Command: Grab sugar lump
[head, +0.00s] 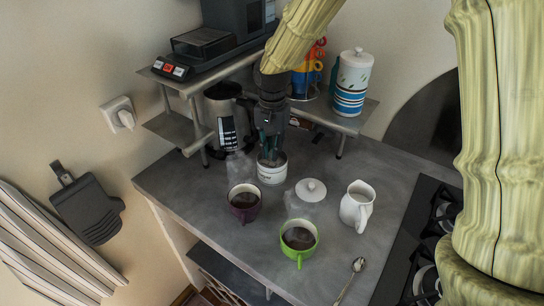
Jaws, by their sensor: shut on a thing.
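A small white sugar bowl (272,175) stands open on the grey counter, with its round white lid (311,190) lying to its right. My gripper (269,155) points down, its fingertips at the mouth of the bowl. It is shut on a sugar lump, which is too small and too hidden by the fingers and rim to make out.
A steaming purple cup (244,203) and a steaming green cup (299,239) stand in front of the bowl. A white pitcher (357,207) and a spoon (350,280) are to the right. A metal shelf (177,131) and steel container (228,118) stand close behind-left.

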